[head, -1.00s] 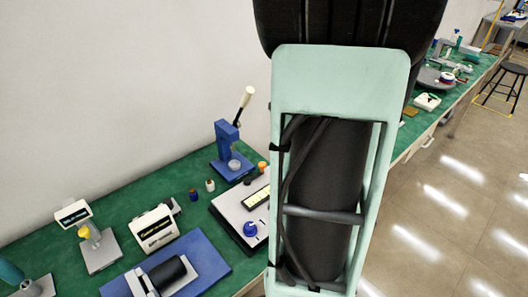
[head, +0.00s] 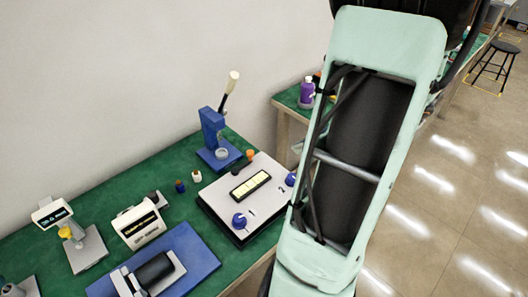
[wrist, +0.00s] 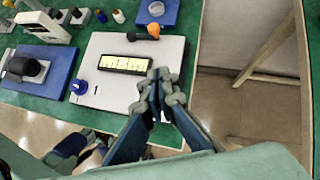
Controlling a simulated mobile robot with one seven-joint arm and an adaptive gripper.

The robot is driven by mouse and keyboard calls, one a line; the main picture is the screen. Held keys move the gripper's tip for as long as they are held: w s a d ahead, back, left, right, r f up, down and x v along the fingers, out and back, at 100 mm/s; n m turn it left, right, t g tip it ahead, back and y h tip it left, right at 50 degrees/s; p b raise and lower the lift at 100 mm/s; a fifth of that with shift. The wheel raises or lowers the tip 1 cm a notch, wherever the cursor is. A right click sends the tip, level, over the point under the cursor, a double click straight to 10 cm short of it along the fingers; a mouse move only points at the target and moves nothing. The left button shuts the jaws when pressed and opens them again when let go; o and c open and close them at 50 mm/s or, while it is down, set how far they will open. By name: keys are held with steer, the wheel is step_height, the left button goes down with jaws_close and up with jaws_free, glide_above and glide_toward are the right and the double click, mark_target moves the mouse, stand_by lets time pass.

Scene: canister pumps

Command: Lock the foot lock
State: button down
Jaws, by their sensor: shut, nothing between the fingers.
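I cannot pick out a foot lock for certain in either view. My gripper (wrist: 162,88) is in the wrist view, with its fingers together and nothing between them. It is in front of the right part of a light grey control box (wrist: 112,60); I cannot tell whether it touches the box. The box (head: 222,208) has a lit display (head: 250,185) and blue knobs marked 1 (head: 239,220) and 2 (head: 290,179). In the wrist view my gripper hides knob 2. In the head view my arm hides my gripper.
The green bench (head: 140,184) holds a blue lever press (head: 212,135), a white display unit (head: 138,226), a blue plate with a black cylinder (head: 155,270) and small bottles. A dark blue shape (wrist: 70,145) below the bench edge is unclear. Floor (head: 450,225) is open at right.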

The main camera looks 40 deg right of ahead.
steer(key=shift+a+f, duration=0.1)
steer(key=b, duration=0.1)
glide_toward(254, 160)
steer(key=shift+s+f, duration=0.15)
steer(key=shift+f, duration=0.4)
steer(key=shift+s+f, duration=0.15)
steer(key=shift+f, duration=0.4)
steer(key=w, duration=0.1)
steer(key=w+a, duration=0.1)
steer(key=w, duration=0.1)
steer(key=shift+a+f, duration=0.2)
steer(key=shift+a, duration=0.15)
steer(key=shift+w+a, duration=0.25)
steer(key=shift+w, duration=0.25)
